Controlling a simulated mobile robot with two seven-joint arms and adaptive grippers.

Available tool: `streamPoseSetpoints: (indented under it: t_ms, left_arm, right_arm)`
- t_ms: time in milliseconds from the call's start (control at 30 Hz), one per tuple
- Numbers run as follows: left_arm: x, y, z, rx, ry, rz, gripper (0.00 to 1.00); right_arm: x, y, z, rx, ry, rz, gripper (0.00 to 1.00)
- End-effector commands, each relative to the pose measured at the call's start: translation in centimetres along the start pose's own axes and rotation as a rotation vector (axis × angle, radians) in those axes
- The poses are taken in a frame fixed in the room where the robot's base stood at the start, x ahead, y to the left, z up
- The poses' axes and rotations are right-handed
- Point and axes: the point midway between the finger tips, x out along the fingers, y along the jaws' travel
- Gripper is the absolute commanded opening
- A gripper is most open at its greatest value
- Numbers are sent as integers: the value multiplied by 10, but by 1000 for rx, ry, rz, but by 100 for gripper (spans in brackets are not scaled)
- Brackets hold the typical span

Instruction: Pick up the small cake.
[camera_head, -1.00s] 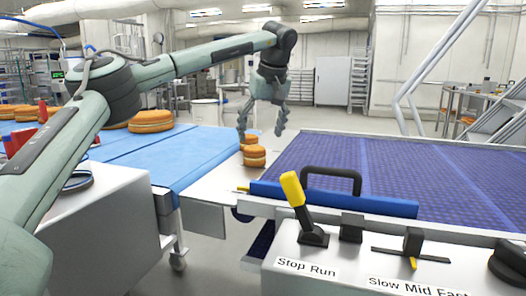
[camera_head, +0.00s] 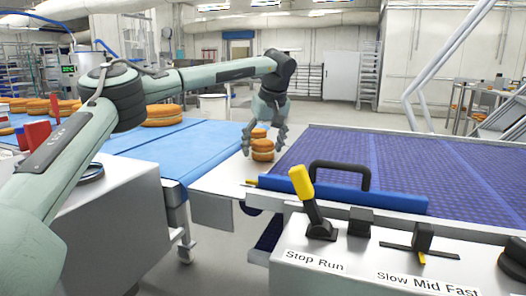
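A small round orange-brown cake (camera_head: 262,156) with a pale middle layer sits on the narrow pale plate between the blue belt and the purple belt. A second small cake (camera_head: 258,133) is just behind it, partly hidden by my gripper. My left gripper (camera_head: 262,149) points down, with its fingers spread on either side of the front small cake. It is open; I cannot tell whether a finger touches the cake. My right gripper is not in view.
Larger cakes (camera_head: 162,115) stand on the blue belt (camera_head: 190,148) at the left. The purple belt (camera_head: 400,165) at the right is empty. A black handle (camera_head: 340,165) on a blue bar and a yellow-topped lever (camera_head: 303,185) stand in front.

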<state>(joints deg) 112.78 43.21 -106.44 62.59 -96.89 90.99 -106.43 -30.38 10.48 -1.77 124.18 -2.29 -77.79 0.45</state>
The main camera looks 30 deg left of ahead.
Motion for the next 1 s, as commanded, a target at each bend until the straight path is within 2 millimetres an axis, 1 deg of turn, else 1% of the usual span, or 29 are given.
streamPoseSetpoints:
  t_ms: [33, 200, 233, 533, 667, 767, 933, 967, 1000]
  left_arm:
    - [0, 0, 0, 0, 0, 0, 62]
    - [0, 0, 0, 0, 0, 0, 41]
    - [0, 0, 0, 0, 0, 0, 40]
    - [-2, 0, 0, 0, 1, 1, 40]
    - [-7, 1, -3, -1, 2, 2, 40]
    - [-16, 1, -7, -2, 2, 2, 40]
    - [-39, 1, -16, -2, 1, 2, 40]
    - [-42, -2, -16, -2, 0, 2, 40]
    - [-44, -9, -14, -1, 0, 3, 40]
  right_arm:
    - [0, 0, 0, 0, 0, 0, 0]
    - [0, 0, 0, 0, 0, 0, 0]
    - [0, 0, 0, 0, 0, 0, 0]
    - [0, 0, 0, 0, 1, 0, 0]
    - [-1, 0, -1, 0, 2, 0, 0]
    - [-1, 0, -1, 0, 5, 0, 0]
    - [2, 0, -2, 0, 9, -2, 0]
    - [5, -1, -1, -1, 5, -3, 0]
    - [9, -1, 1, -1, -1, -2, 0]
